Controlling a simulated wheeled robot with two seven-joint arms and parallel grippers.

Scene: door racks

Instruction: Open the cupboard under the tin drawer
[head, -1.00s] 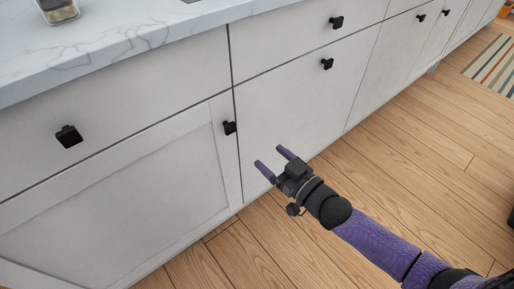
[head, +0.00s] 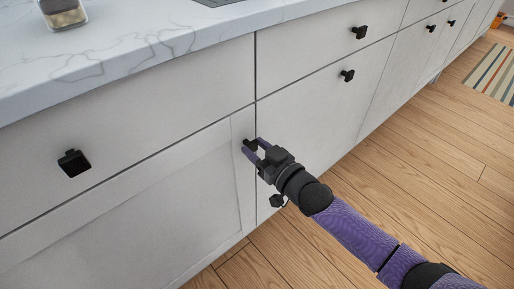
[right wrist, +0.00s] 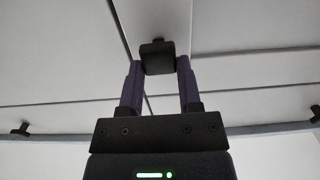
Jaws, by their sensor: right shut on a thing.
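The lower left cupboard door (head: 150,215) is white with a recessed panel, and it looks flush with the front. Its black square knob (head: 249,144) sits at the door's upper right corner. A white drawer front (head: 150,115) with a black knob (head: 74,163) is right above the door. My right gripper (head: 252,147) is shut on the door knob, with one purple finger on each side. The right wrist view shows the knob (right wrist: 157,57) between the fingertips. No tin is visible, and the drawer's inside is hidden. My left gripper is out of view.
A marbled white counter (head: 130,50) runs above, with a small glass jar (head: 63,14) on it. More drawers and doors with black knobs (head: 347,75) continue to the right. The wood floor (head: 400,180) in front is clear, with a striped rug (head: 495,70) far right.

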